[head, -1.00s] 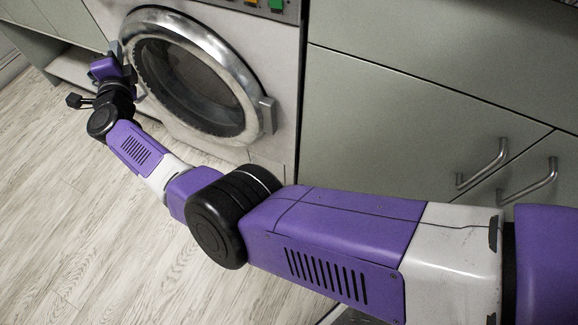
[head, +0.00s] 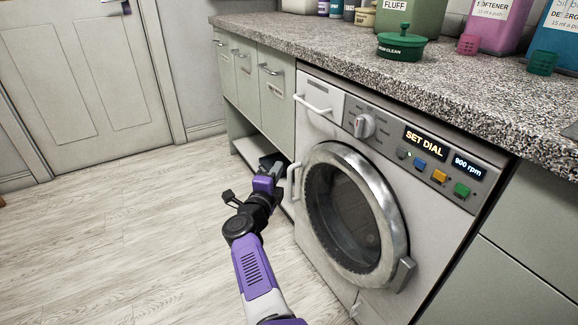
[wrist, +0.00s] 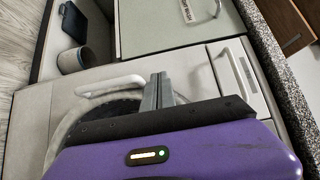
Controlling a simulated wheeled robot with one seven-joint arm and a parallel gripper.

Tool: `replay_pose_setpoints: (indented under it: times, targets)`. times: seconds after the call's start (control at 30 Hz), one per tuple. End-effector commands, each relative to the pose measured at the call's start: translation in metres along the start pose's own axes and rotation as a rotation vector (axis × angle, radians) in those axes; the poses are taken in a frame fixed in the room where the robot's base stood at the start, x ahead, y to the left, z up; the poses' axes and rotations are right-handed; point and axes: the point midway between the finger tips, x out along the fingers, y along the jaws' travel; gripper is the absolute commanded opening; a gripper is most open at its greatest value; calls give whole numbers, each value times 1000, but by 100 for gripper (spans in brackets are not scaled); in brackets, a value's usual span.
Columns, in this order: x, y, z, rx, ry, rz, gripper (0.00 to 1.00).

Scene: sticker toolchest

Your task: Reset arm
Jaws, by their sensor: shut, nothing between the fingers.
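My arm reaches out in front of the washing machine (head: 325,118). My gripper (head: 271,160) is beside the machine's left edge, near a white vertical handle on its front. In the wrist view the gripper's grey fingers (wrist: 158,88) are together with nothing between them. The fingers point toward the front of the machine and a curved white handle (wrist: 110,85). The round door (head: 350,215) of the machine is shut. In the head view the fingertips are small and partly hidden by the wrist.
The speckled countertop (head: 330,40) above holds bottles and a green container (head: 402,46). Drawers (head: 276,100) and an open shelf stand left of the machine. A cup (wrist: 75,60) sits on the shelf in the wrist view. The wooden floor (head: 120,240) at left is clear.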

Motion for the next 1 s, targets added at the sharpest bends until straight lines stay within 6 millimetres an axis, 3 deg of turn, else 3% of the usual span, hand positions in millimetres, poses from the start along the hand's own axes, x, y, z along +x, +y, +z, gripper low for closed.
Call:
replay_pose_setpoints:
  times: [0.2,0.5,0.67,0.8,1.0]
  targets:
    - [-27,-1,27,0,-3,0,0]
    - [-43,0,48,-28,-23,0,0]
    - [-32,-46,52,-69,-51,-90,0]
    - [-30,-70,32,-175,-68,-205,0]
    - [-38,-69,-22,-385,-71,-340,0]
